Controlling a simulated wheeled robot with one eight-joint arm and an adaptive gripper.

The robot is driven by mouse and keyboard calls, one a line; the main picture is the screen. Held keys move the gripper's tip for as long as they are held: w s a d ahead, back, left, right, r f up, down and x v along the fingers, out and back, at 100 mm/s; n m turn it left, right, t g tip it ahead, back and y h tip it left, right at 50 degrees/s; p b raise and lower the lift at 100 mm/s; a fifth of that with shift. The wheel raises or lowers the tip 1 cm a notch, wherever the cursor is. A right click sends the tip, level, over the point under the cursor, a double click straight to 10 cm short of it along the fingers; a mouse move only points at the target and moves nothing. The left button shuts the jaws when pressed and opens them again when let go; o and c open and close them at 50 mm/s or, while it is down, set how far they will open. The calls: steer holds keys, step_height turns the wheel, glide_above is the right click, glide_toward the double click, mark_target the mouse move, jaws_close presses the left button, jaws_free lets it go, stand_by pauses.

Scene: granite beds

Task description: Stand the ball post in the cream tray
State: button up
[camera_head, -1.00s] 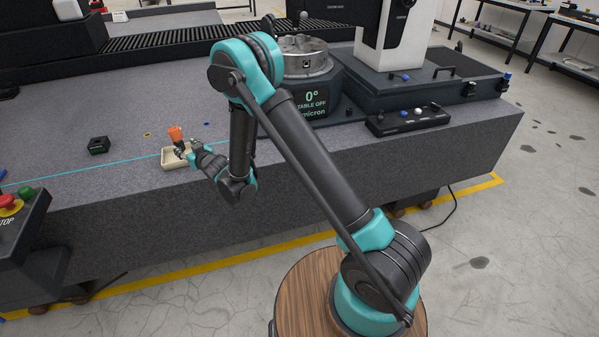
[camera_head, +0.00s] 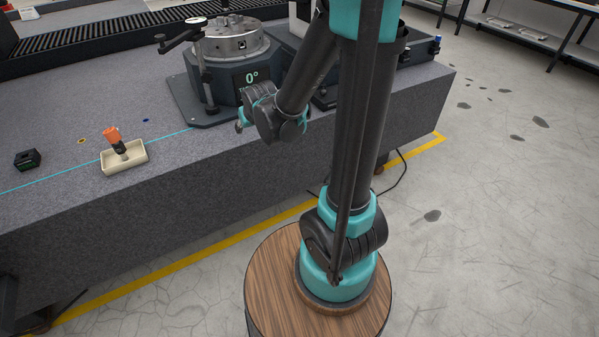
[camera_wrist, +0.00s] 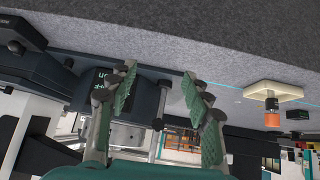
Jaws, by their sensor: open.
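The ball post (camera_head: 118,145), with an orange top and a dark, greyish lower part, stands in the cream tray (camera_head: 139,162) on the granite bed. It looks upright, with a slight lean in the head view that may be perspective. The wrist view is upside down; there the post (camera_wrist: 271,104) and the tray (camera_wrist: 285,89) are at the right, outside the fingers. My gripper (camera_head: 241,124) is well to the right of the tray, apart from the post. Its fingers (camera_wrist: 158,84) are spread with nothing between them.
A round metal rotary table (camera_head: 232,45) on a dark base marked 0° stands close behind my gripper. A small black block (camera_head: 28,159) lies left of the tray. A cyan line crosses the granite (camera_head: 60,120), whose middle is mostly clear.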

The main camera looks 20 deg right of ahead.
steer(key=s+d+f+g, duration=0.1)
steer(key=s+d, duration=0.2)
steer(key=s, duration=0.4)
steer(key=s+d+f+m+g, duration=0.1)
steer(key=s+d+f, duration=0.1)
steer(key=s+d, duration=0.2)
steer(key=s+d+f+m+g+h, duration=0.1)
steer(key=s+d+g, duration=0.1)
steer(key=s, duration=0.7)
steer(key=shift+s+d+f, duration=0.2)
steer(key=shift+s+d, duration=0.2)
steer(key=shift+d, duration=0.25)
